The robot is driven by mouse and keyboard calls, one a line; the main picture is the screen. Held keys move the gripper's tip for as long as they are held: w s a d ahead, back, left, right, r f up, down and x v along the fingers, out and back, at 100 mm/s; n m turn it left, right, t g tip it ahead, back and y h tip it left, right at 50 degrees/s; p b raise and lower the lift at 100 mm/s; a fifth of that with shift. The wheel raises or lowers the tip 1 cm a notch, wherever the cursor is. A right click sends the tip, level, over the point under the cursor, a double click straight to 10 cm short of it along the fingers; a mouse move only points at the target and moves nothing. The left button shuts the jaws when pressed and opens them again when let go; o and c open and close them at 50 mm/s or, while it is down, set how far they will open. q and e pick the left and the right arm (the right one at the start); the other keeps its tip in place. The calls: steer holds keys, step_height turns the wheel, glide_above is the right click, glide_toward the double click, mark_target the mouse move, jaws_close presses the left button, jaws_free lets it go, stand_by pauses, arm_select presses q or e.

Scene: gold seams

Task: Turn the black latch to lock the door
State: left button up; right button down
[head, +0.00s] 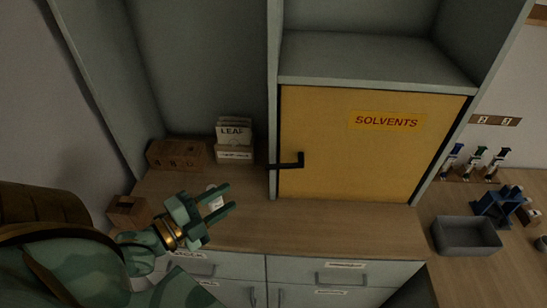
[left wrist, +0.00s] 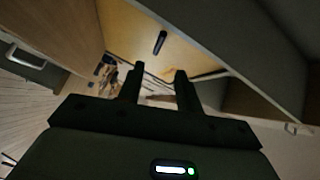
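The black latch (head: 287,163) sits at the lower left of the yellow door (head: 360,150) labelled SOLVENTS in the head view. Its long arm lies roughly level and reaches left across the cabinet's side post, with a short upturned end on the right. The door looks closed. My left gripper (head: 217,203) is above the wooden counter, left of and below the latch, apart from it. Its two fingers are spread and empty. In the left wrist view the latch (left wrist: 160,42) shows beyond the fingertips (left wrist: 160,72). My right gripper is not in view.
White boxes (head: 234,140) and a wooden box (head: 178,153) stand at the back left of the counter (head: 270,230). A grey bin (head: 466,236) and a blue device (head: 495,205) are at the right. The counter before the door is clear.

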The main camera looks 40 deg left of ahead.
mark_target(279, 167)
arm_select(q)
steer(key=shift+m, duration=0.4)
steer(key=x, duration=1.6)
steer(key=shift+w+d, duration=0.1)
steer(key=shift+d, duration=0.05)
jaws_close()
